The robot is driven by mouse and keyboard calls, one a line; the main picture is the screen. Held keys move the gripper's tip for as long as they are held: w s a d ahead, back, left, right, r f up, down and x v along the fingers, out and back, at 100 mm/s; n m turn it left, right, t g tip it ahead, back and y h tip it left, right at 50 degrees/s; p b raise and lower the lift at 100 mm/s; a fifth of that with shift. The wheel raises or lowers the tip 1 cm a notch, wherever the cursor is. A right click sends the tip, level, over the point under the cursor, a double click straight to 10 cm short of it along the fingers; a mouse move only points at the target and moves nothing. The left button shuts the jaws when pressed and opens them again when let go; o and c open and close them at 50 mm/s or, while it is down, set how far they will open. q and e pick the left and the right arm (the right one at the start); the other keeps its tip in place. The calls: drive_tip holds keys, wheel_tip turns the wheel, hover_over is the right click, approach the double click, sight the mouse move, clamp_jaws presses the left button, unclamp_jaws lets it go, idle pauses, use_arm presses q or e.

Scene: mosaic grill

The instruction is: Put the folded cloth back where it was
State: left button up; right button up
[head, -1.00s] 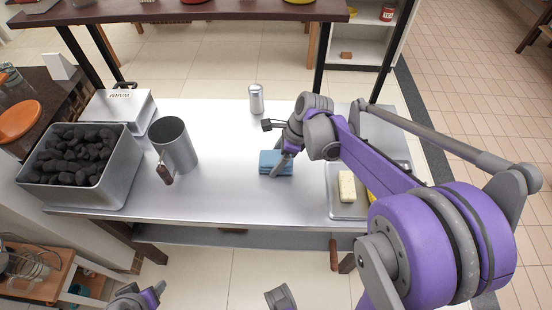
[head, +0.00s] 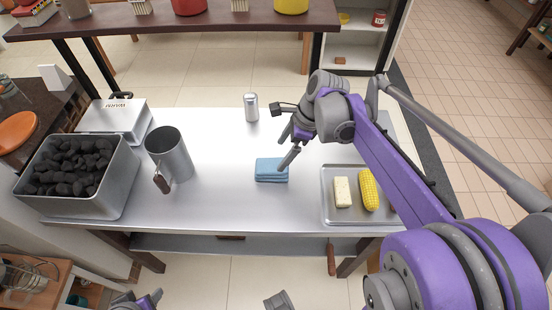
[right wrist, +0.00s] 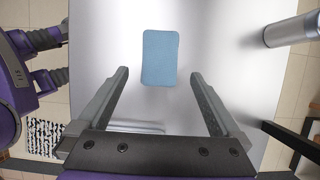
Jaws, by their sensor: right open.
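The folded blue cloth (head: 271,170) lies flat in a neat stack on the metal table, near the middle of its front part. My right gripper (head: 286,150) is open and empty above and just right of the cloth in the head view. In the right wrist view the cloth (right wrist: 160,58) lies beyond the two spread fingers (right wrist: 159,74), with nothing between them. My left gripper (head: 148,300) shows only in part at the bottom edge of the head view, and its jaws cannot be made out.
A metal tray (head: 352,217) with corn (head: 369,190) and a pale block (head: 342,191) sits right of the cloth. A metal mug (head: 170,152), a coal bin (head: 125,185) and a scale (head: 108,117) stand left. A shaker (head: 251,107) stands behind. The table between is clear.

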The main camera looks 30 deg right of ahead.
drive_tip(key=v, duration=0.3)
drive_tip(key=s+a+f+n+h, duration=0.1)
drive_tip(key=s+a+f+n, duration=0.1)
drive_tip(key=n, duration=0.4)
drive_tip(key=s+a+f+n+t+h, duration=0.1)
drive_tip(key=s+a+f+n, duration=0.1)
drive_tip(key=s+a+n, duration=0.2)
drive_tip(key=s+a+f+n+h, duration=0.1)
drive_tip(key=s+a+f+n, duration=0.1)
drive_tip(key=s+n, duration=0.3)
drive_tip(key=shift+s+a+f+n, duration=0.15)
drive_tip(key=shift+a+n, duration=0.15)
drive_tip(key=shift+n, duration=0.4)
drive_tip(key=shift+s+a+f+n, duration=0.15)
drive_tip(key=shift+a+n, duration=0.2)
drive_tip(key=shift+n, duration=0.35)
drive_tip(key=s+f+n, duration=0.1)
drive_tip(key=n, duration=0.1)
drive_tip(key=s+f+n+t, duration=0.1)
drive_tip(key=n, duration=0.1)
drive_tip(key=s+a+f+n, duration=0.1)
drive_tip(key=n, duration=0.1)
drive_tip(key=shift+s+a+n+t+h, duration=0.15)
drive_tip(key=shift+n+t+h, duration=0.15)
drive_tip(key=shift+h, duration=0.1)
drive_tip(key=shift+r, duration=0.1)
wheel_tip(320, 180, up, 7)
drive_tip(key=w+p, duration=0.1)
drive_tip(key=p, duration=0.5)
drive_tip(key=shift+w, duration=0.15)
